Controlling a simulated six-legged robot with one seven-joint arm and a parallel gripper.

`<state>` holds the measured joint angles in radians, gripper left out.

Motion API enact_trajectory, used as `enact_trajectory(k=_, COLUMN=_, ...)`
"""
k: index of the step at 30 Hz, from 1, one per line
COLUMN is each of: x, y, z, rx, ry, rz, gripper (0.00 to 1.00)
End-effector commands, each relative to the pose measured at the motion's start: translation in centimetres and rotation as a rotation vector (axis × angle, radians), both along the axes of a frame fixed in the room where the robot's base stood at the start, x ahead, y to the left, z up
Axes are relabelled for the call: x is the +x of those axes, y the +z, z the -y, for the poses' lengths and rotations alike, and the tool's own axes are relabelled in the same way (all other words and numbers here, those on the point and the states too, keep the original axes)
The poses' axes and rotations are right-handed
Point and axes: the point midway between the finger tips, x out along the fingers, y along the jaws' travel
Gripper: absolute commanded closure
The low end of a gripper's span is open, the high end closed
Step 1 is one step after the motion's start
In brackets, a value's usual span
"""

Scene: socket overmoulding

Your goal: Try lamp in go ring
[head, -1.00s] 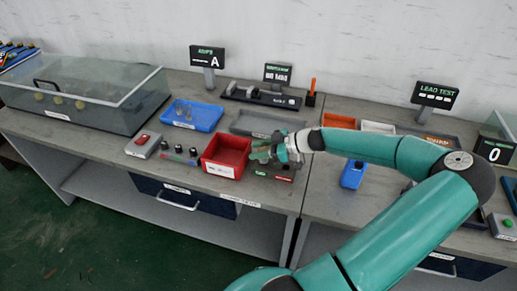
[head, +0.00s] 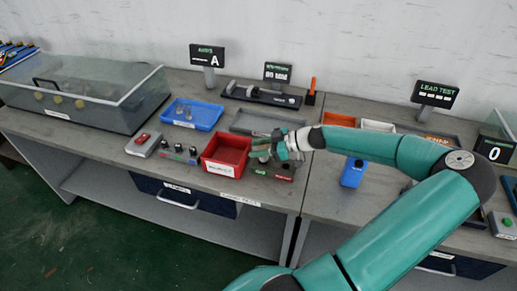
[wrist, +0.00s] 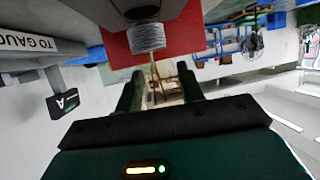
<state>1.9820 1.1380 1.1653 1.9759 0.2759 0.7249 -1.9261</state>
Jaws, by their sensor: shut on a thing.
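In the wrist view my gripper (wrist: 158,90) is shut on a lamp (wrist: 148,38) with clear glass and a ridged grey metal cap. The glass and its inner stem lie between the fingers; the cap points away from me. In the head view my gripper (head: 274,149) is over the gauge area, just right of the red bin. A green-labelled gauge (head: 260,173) and a red-labelled one (head: 284,178) sit below it. The ring opening is hidden.
The red bin (head: 222,168) stands close on the left. A grey tray (head: 250,122) lies behind and a blue tray (head: 192,114) is back left. A blue device (head: 353,172) is to the right. The bench front edge is close to the gauges.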

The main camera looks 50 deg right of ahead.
Motion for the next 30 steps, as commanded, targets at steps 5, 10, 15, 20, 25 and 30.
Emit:
enact_trajectory(k=5, x=0.0, y=0.2, z=0.0, rx=0.000, ry=0.000, rz=0.000, gripper=0.83)
enact_trajectory(k=10, x=0.0, y=0.3, z=0.0, rx=0.000, ry=0.000, rz=0.000, gripper=0.83)
enact_trajectory(k=15, x=0.0, y=0.9, z=0.0, rx=-0.001, ry=0.000, rz=0.001, gripper=0.83)
enact_trajectory(k=20, x=0.0, y=2.1, z=0.0, rx=-0.002, ry=0.000, rz=0.000, gripper=0.83)
enact_trajectory(k=25, x=0.0, y=3.3, z=0.0, rx=-0.002, ry=-0.001, rz=0.000, gripper=0.83)
enact_trajectory(k=30, x=0.0, y=4.5, z=0.0, rx=-0.001, ry=-0.001, rz=0.001, gripper=0.83)
